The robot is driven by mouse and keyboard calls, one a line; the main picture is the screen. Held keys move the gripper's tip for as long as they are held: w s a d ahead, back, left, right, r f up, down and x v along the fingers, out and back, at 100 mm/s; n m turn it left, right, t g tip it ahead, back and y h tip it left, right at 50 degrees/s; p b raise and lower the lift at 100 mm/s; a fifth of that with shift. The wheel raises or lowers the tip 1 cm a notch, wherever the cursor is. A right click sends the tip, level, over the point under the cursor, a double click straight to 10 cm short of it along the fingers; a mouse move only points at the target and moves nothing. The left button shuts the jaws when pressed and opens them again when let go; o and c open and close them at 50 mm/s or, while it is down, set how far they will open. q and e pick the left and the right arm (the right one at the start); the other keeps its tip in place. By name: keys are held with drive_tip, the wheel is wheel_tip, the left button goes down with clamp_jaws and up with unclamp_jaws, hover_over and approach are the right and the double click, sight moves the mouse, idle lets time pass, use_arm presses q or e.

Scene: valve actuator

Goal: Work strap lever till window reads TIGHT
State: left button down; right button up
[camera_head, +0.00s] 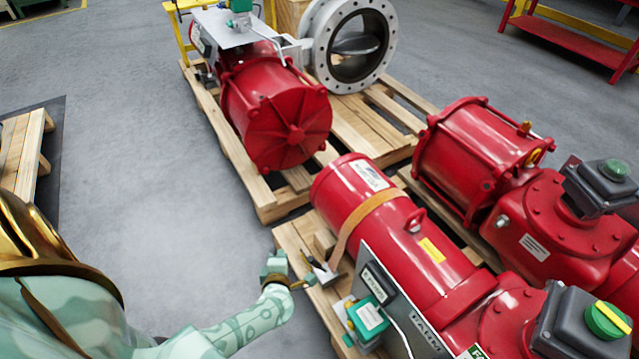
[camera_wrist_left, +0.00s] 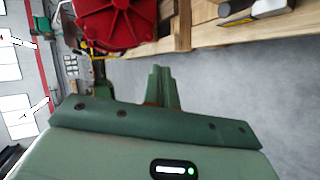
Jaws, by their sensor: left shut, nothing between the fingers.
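A tan strap (camera_head: 358,217) runs around the long red cylinder (camera_head: 350,187) on the near pallet. A small metal lever piece (camera_head: 325,273) sits at its lower end, on the pallet's left side. A dark window (camera_head: 378,283) is on the grey panel beside it; I cannot read its text. My left gripper (camera_head: 275,263) is just left of the lever, apart from it, over the pallet's edge. In the left wrist view its fingers (camera_wrist_left: 160,86) are together and empty. A grey metal part (camera_wrist_left: 250,9) shows at the top right there. My right gripper is out of view.
The near pallet (camera_head: 290,240) carries the red actuator and a green-and-white box (camera_head: 368,315). Another red actuator (camera_head: 277,115) with a grey flanged valve (camera_head: 352,45) stands on a pallet behind.

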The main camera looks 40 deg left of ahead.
use_arm(q)
drive_tip(key=w+a+f+n+g+y+b, duration=0.1)
drive_tip(key=w+a+f+n+g+b, duration=0.2)
drive_tip(key=n, duration=0.6)
drive_tip(key=w+d+f+n+g+h+b, duration=0.3)
drive_tip(key=w+d+n+g+h+b, duration=0.2)
drive_tip(key=n, duration=0.7)
drive_tip(key=w+d+h, duration=0.1)
drive_tip(key=d+h, duration=0.1)
drive_tip(key=d, duration=0.1)
drive_tip(key=shift+w+b, duration=0.25)
drive_tip(key=shift+b, duration=0.1)
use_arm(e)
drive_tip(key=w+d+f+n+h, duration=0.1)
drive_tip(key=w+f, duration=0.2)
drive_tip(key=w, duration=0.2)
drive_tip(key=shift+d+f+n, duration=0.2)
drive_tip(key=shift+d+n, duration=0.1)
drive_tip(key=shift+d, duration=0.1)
use_arm(q)
drive_tip(key=shift+d+f, duration=0.1)
drive_tip(key=shift+f, duration=0.05)
